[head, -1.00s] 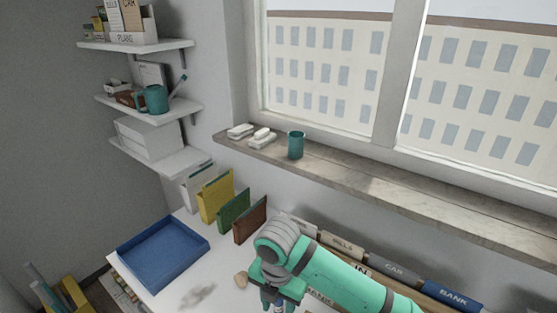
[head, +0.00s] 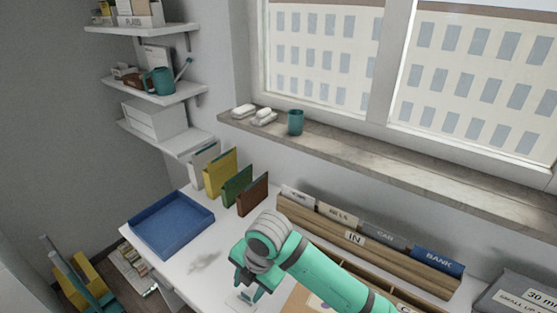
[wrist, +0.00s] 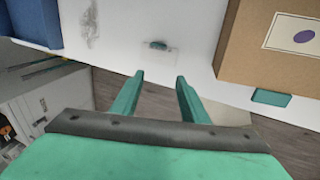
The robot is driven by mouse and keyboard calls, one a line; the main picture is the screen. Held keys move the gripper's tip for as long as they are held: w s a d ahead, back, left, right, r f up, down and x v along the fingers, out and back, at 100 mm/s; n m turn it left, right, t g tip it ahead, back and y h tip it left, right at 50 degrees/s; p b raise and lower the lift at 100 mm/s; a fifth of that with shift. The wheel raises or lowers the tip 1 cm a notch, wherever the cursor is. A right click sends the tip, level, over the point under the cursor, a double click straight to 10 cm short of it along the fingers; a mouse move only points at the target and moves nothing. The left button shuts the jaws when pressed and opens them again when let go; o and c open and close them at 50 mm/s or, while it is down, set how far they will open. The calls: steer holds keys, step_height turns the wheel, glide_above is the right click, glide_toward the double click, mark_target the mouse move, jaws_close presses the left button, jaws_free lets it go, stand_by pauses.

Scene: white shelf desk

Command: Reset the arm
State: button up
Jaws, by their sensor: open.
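My green arm reaches in from the lower right in the head view, and my gripper (head: 247,289) hangs over the front part of the white desk (head: 180,262). In the wrist view my gripper (wrist: 160,80) shows two green fingers spread apart with nothing between them. Below the fingertips are the desk's edge and dark floor.
A blue tray (head: 172,226) stands at the desk's left. Upright folders (head: 237,187) line the wall. A wooden organizer (head: 350,240) stands at the back right. A cardboard box (wrist: 265,55) is right of the fingers, near a teal block (wrist: 271,97). A window sill (head: 400,165) runs above.

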steer(key=w+a+r+m+t+y, duration=0.1)
steer(key=a+r+m+t+y, duration=0.35)
steer(key=a, duration=0.55)
steer(key=w+a+r+m+t+y, duration=0.2)
steer(key=a+r+m+t+y, duration=0.15)
steer(key=a+m+y, duration=0.45)
steer(key=s+d+f+m+t+h, duration=0.7)
steer(key=s+d+f+m+h, duration=0.5)
steer(key=f+m, duration=0.3)
steer(key=s+d+m+h, duration=0.1)
steer(key=s+d, duration=0.6)
steer(key=s, duration=0.4)
steer(key=s+d+m+h, duration=0.1)
steer(key=s+d+h, duration=0.1)
steer(key=s+d, duration=0.5)
steer(key=s, duration=0.4)
steer(key=shift+s+f+g, duration=0.25)
steer(key=shift+s+g, duration=0.1)
steer(key=shift+g, duration=0.05)
steer(key=shift+c, duration=0.3)
